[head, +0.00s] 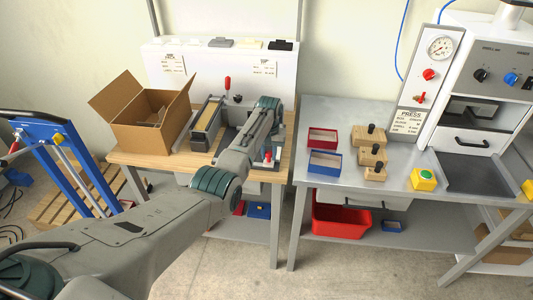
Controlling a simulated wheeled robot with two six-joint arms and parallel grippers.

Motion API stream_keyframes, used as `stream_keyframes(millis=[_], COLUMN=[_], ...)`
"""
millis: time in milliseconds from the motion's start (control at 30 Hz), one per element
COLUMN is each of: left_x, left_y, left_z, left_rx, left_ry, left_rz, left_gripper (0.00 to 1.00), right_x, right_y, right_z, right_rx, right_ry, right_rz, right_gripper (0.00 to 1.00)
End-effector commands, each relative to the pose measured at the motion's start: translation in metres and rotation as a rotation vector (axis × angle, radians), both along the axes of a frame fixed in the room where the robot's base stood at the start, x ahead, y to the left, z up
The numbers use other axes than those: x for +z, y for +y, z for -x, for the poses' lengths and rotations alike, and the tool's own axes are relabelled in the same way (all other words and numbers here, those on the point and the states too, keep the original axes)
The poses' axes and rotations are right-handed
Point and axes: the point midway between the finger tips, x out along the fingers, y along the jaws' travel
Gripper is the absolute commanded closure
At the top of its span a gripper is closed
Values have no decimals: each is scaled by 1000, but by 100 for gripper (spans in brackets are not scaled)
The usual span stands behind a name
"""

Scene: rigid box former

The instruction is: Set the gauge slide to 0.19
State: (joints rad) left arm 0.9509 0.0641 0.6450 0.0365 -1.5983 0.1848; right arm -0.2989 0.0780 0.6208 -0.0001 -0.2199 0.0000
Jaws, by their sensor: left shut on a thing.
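The box former (205,115) stands on the wooden bench top, with a long tan strip along its left part and a red upright handle (228,84) at its back. My left arm reaches over the bench from the lower left, and its forearm covers the middle and right of the former. My left gripper (272,146) is at the right part of the former, shut on what appears to be the gauge slide; its fingertips are largely hidden. A small red piece (267,156) shows beside it. The scale and its reading cannot be made out. My right gripper is not in view.
An open cardboard box (150,118) stands left of the former. A white panel with small trays (222,42) stands behind. A blue trolley frame (65,150) is at left. The right metal table (345,120) holds wooden blocks, small bins and a press.

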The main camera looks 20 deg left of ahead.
Motion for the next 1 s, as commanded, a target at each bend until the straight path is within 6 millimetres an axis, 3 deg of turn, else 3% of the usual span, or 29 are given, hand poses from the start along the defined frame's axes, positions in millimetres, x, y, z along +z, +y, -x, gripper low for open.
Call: stream_keyframes(millis=[67, 100, 200, 567, 1000], left_x=[1, 1, 1, 5, 83], left_y=[-1, -1, -1, 0, -1], left_z=[-1, -1, -1, -1, -1], left_rx=[-1, -1, -1, 0, -1], left_ry=[-4, -4, -4, -4, -6], left_rz=[1, 1, 1, 0, 1], left_gripper=[100, 72, 54, 54, 54], right_x=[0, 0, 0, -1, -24], right_y=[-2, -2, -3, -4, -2], right_z=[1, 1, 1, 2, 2], right_rx=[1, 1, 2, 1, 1], right_ry=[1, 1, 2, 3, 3], right_rz=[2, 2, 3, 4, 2], right_gripper=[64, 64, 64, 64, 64])
